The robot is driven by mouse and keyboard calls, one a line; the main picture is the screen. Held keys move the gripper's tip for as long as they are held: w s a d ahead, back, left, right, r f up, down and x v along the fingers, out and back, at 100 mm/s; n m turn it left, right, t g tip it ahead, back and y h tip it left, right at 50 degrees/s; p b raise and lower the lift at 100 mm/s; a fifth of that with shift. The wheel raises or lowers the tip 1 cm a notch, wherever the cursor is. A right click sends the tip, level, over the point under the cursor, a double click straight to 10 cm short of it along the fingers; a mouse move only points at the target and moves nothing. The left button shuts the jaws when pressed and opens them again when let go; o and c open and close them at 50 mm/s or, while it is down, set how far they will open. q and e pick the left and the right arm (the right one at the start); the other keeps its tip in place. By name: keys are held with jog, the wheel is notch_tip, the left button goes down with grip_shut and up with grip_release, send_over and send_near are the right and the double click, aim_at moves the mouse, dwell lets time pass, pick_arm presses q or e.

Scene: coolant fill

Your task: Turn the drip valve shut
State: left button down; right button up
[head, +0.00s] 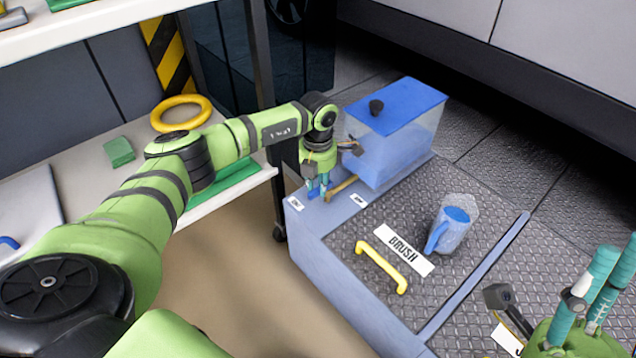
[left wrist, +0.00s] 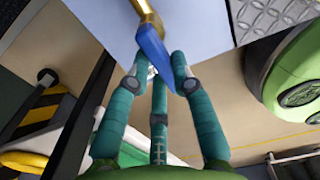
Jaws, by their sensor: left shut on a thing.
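The drip valve is a brass pipe (head: 342,187) low on the front of the clear tank (head: 392,150), with a blue lever that shows in the left wrist view (left wrist: 154,48). My left gripper (head: 318,192) points down at the lever. In the left wrist view its teal fingers (left wrist: 160,72) are around the blue lever and shut on it. The lever lies slanted from the brass pipe in toward the fingers. My right gripper (head: 617,255) is at the lower right, empty, its teal fingers pointing up and spread apart, partly cut off by the frame edge.
The tank has a blue lid (head: 402,104) with a black knob. A shelf with a yellow ring (head: 181,113) stands left.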

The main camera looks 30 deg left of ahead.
aim_at(318, 187)
pick_arm(q)
jog(key=c, duration=1.1)
grip_release()
jog(key=shift+o, duration=0.2)
notch_tip(318, 187, up, 12)
